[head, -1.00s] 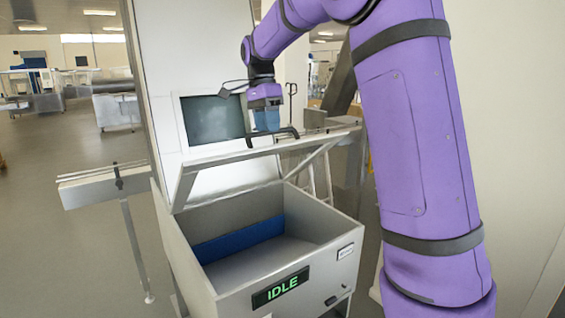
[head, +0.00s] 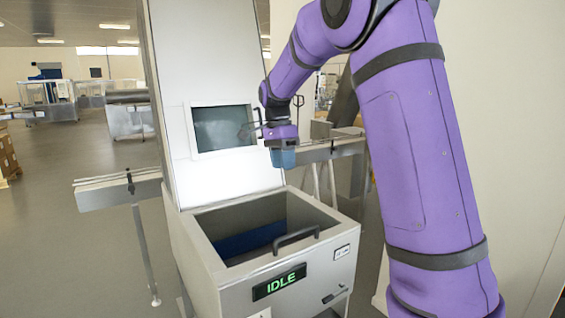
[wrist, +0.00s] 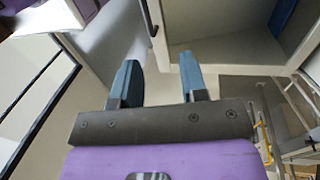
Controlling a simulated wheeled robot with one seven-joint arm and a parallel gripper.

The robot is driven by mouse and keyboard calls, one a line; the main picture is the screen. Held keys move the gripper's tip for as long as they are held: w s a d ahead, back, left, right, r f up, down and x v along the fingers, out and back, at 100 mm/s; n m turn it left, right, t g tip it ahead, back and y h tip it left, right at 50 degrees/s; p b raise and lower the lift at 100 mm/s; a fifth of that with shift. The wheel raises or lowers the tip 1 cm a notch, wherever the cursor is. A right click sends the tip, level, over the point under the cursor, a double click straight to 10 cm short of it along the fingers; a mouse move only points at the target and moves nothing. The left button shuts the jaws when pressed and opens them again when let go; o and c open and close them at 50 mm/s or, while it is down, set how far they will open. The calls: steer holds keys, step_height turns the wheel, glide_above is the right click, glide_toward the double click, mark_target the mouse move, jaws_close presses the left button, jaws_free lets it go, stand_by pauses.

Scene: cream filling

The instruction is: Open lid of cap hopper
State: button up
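The cap hopper (head: 200,275) is a pale metal box with an "IDLE" display. Its lid (head: 208,225) looks like a see-through panel in a pale frame and lies down over the box; the blue inner part shows through. The lid's dark bar handle (head: 296,240) is near the front edge, and a dark bar, apparently this handle, shows at the top of the wrist view (wrist: 149,16). My gripper (head: 283,160) is above the back right of the hopper, apart from the handle. In the wrist view its two blue fingers (wrist: 160,80) are spread with nothing between them.
A tall pale panel with a dark screen (head: 224,128) rises behind the hopper. A conveyor (head: 118,190) extends left, and another rail section (head: 335,149) lies right, behind my gripper.

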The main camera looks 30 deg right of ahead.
stand_by(0.3)
steer(key=s+a+r+n+t, duration=0.2)
steer(key=s+r+n, duration=0.15)
steer(key=s, duration=0.45)
steer(key=s+a+r+n+t, duration=0.2)
steer(key=s+a+r+n, duration=0.1)
steer(key=s+n, duration=0.3)
steer(key=s+a+f+n+t, duration=0.1)
steer(key=s+n, duration=0.3)
steer(key=s, duration=0.4)
steer(key=s+a+f+n+t, duration=0.2)
steer(key=s+a+n, duration=0.1)
steer(key=s, duration=0.6)
steer(key=shift+f+n+t, duration=0.3)
steer(key=shift+f+n, duration=0.05)
steer(key=shift+s+f, duration=0.1)
steer(key=shift+s, duration=0.15)
steer(key=c, duration=0.4)
steer(key=shift+f, duration=0.1)
jaws_close()
